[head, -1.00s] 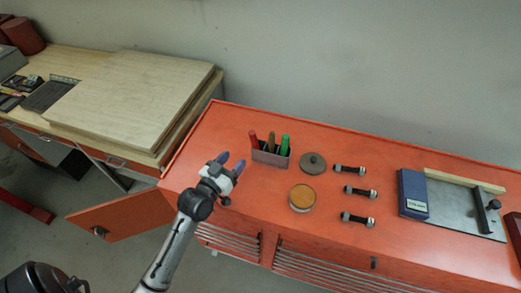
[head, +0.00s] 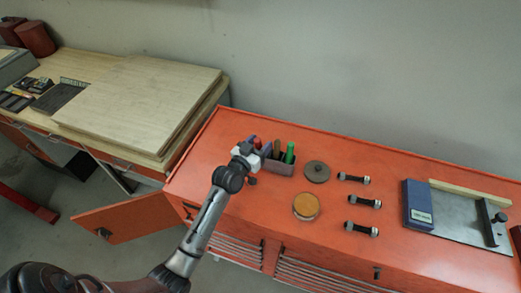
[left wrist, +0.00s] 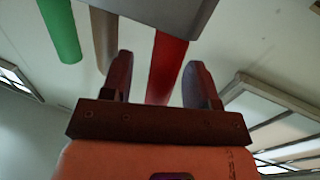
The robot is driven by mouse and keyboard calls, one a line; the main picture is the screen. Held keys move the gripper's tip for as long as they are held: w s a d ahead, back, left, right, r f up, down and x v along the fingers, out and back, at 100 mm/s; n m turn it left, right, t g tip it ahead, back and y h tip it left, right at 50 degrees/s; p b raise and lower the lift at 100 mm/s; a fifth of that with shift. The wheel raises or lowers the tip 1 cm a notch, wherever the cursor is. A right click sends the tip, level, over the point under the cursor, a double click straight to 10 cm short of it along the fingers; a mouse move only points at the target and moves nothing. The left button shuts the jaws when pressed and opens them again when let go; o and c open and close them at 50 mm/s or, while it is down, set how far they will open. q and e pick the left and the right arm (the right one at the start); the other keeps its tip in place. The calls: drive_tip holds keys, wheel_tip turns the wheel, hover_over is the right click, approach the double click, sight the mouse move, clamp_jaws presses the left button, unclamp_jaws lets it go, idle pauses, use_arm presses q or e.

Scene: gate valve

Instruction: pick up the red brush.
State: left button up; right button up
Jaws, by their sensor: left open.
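The red brush (head: 257,143) stands in a small grey holder (head: 281,168) on the orange cabinet, mostly hidden behind my left gripper in the head view. My left gripper (head: 260,146) is at the holder's left end. In the left wrist view the red handle (left wrist: 168,60) shows between the two open fingers (left wrist: 160,75), which are not closed on it. The grey holder (left wrist: 165,8) shows at the top of that view. My right gripper is not in view.
In the holder beside the red brush are a brown-handled tool (head: 276,147) and a green one (head: 290,153). A grey disc (head: 316,171), an amber round tin (head: 306,206) and several bolts (head: 364,202) lie to the right. A blue box (head: 417,203) is farther right.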

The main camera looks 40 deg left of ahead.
use_arm(q)
drive_tip(key=shift+w+a, duration=0.1)
drive_tip(key=shift+w, duration=0.55)
clamp_jaws()
wheel_tip(320, 180, up, 10)
drive_tip(key=shift+p, duration=0.45)
